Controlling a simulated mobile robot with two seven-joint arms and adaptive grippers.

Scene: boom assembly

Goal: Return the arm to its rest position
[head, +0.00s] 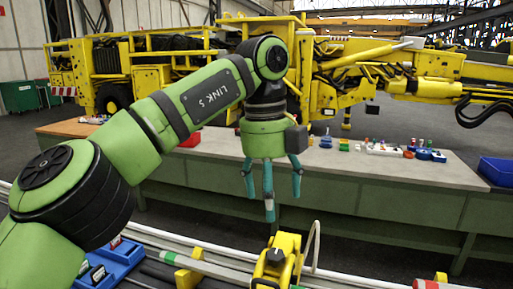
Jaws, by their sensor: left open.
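My left arm, green with black joints and the marking "LINK 5", comes in from the left. My left gripper (269,192) points straight down in the middle of the view, its teal fingers spread open with nothing between them. It hangs above a yellow clamp-like part (277,262), apart from it as far as I can tell. My right gripper is not in the view.
Pale rails or tubes (222,262) run across the front. A blue tray (118,262) with small items stands at lower left. Behind is a workbench (345,168) with several small parts and a blue bin (497,171) at its right. Large yellow machinery (405,80) fills the background.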

